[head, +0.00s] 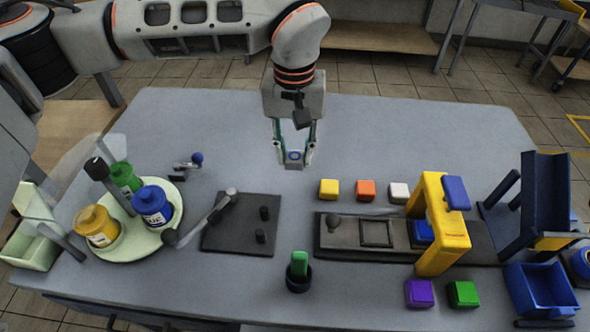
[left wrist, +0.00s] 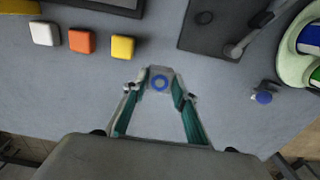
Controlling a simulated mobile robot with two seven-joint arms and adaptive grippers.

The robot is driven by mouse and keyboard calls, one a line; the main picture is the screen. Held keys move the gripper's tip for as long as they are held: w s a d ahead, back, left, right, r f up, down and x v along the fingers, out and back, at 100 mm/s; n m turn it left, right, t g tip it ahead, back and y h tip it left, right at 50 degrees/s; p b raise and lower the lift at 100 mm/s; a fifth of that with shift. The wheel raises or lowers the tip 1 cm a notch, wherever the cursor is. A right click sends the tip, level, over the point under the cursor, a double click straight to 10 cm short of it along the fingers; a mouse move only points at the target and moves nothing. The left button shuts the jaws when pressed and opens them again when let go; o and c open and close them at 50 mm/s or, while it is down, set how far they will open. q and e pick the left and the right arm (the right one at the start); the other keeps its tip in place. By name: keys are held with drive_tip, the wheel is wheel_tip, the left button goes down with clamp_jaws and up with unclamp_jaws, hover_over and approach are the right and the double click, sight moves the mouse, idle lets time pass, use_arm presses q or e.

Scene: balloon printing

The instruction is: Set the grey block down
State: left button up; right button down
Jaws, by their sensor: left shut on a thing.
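My left gripper (head: 294,150) comes down over the middle of the table (head: 400,130). It is shut on the grey block (head: 294,163), which has a blue ring on its face. In the left wrist view the gripper (left wrist: 160,92) has the block (left wrist: 159,74) between its fingertips. The block is over a bare part of the table; I cannot tell whether it touches the surface. My right gripper is not in view.
Yellow (head: 328,189), orange (head: 365,190) and white (head: 399,192) blocks stand in a row right of the gripper. A dark plate (head: 240,225) and a tray of paint bottles (head: 130,240) are at left.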

sight(294, 183)
use_arm(q)
wheel_tip(294, 183, down, 2)
wheel_tip(294, 183, down, 4)
drive_tip(key=shift+f, duration=0.1)
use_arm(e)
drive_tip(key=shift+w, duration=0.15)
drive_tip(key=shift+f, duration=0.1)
use_arm(q)
drive_tip(key=o, duration=1)
